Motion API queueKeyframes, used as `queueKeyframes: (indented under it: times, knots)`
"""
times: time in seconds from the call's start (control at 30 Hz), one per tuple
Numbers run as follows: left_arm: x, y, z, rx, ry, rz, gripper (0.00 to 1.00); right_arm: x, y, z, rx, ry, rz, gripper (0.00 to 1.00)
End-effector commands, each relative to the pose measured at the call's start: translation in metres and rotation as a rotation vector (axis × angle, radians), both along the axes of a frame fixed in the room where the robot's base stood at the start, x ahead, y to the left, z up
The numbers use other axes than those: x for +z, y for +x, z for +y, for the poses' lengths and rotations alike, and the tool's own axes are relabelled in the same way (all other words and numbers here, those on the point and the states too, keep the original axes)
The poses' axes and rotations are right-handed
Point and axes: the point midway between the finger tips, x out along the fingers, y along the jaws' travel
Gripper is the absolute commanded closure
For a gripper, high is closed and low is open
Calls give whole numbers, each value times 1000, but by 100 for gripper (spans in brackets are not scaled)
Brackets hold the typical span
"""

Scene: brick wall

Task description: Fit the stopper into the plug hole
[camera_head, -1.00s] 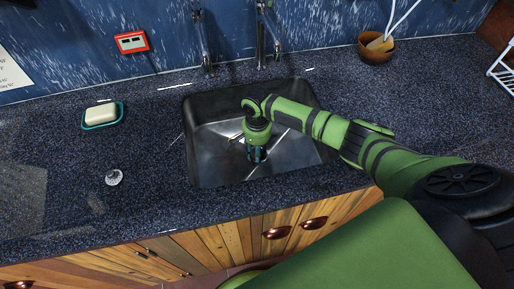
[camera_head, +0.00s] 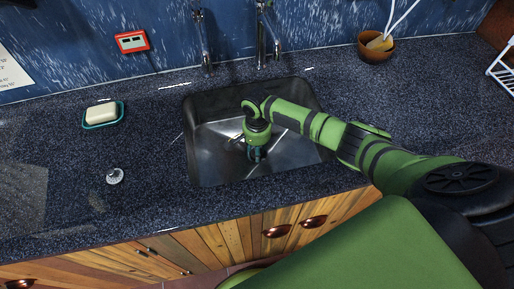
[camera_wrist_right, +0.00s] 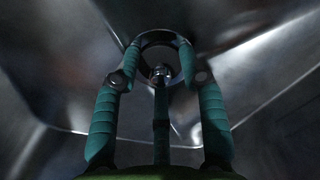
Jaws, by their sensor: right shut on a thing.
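My right gripper (camera_head: 255,156) reaches down into the sink basin (camera_head: 205,165), low over its floor. In the right wrist view its teal fingers (camera_wrist_right: 160,60) close in around a small shiny round knob (camera_wrist_right: 161,72), which I take to be the stopper's. A dark round ring with a paler rim (camera_wrist_right: 160,38) surrounds the knob; it looks like the plug hole. The fingers hide much of both, and I cannot tell whether the stopper is seated in the hole or just above it. My left gripper is not in view.
A small round silvery item (camera_head: 115,176) lies on the dark counter at left. A soap (camera_head: 101,114) sits in a teal dish (camera_head: 103,125). Two taps (camera_head: 203,40) stand behind the basin. A brown bowl (camera_head: 376,55) is at the back right.

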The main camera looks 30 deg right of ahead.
Motion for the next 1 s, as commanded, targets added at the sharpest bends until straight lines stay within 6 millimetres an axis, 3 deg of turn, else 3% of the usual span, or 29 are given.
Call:
queueKeyframes:
  times: [0.47,0.5,0.53,0.87,0.9,0.97,1.0]
  knots:
    - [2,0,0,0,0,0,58,-9,-4,1,0,-1,8,91]
    - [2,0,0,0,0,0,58,-9,-5,1,0,-1,9,43]
    - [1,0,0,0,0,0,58,-9,-5,1,0,-1,9,31]
    - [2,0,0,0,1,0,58,-9,-5,-1,0,-3,13,31]
    - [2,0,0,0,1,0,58,-9,-5,-1,0,-3,13,16]
    - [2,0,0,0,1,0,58,-8,-5,-1,0,-4,12,4]
    - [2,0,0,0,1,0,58,-8,-5,-1,0,-3,10,3]
